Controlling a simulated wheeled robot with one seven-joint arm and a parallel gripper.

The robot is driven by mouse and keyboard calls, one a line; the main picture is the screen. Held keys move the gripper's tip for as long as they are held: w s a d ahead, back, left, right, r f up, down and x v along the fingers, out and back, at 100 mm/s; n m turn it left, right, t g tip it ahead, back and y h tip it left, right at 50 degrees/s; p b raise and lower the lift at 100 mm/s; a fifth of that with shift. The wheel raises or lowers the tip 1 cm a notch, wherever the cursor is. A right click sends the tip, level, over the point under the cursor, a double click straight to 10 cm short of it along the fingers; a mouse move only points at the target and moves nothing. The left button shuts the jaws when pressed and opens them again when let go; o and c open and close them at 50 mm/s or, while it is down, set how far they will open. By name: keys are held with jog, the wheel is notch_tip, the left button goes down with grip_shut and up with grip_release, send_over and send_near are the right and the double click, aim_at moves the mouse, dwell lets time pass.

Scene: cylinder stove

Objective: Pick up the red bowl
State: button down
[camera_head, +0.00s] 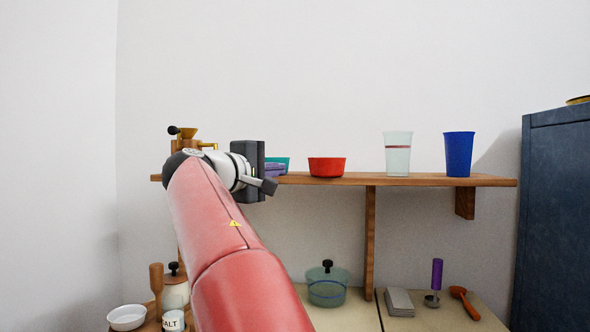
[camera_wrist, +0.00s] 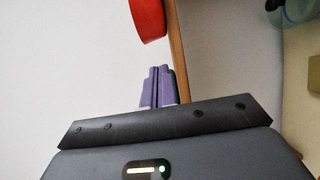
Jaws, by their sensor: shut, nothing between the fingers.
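The red bowl (camera_head: 326,167) sits upright on the wooden shelf (camera_head: 420,180), near its middle. In the wrist view the red bowl (camera_wrist: 148,18) is partly cut off at the top edge. My gripper (camera_head: 282,169) is at shelf height, left of the bowl and apart from it. Its purple fingers (camera_wrist: 159,70) are closed together with nothing between them, pointing toward the bowl's side. A teal bowl (camera_head: 285,159) shows partly behind the fingers.
A pale cup (camera_head: 398,153) and a blue cup (camera_head: 459,154) stand right of the bowl. A brass grinder (camera_head: 190,135) is at the shelf's left. Below are a lidded pot (camera_head: 327,285) and utensils. A dark cabinet (camera_head: 555,200) stands right. The wall above the shelf is clear.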

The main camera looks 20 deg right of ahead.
aim_at(311, 169)
jog(key=p+x, duration=0.2)
jog(key=x, duration=0.7)
jog(key=shift+w+d+p, duration=0.25)
jog(key=shift+d+p, duration=0.05)
jog(key=shift+p, duration=0.05)
jog(key=shift+s+f, duration=0.1)
jog(key=s+b, duration=0.3)
jog(key=shift+d+f, duration=0.15)
jog(key=shift+d, duration=0.2)
jog(key=shift+s, duration=0.35)
jog(key=shift+r, duration=0.25)
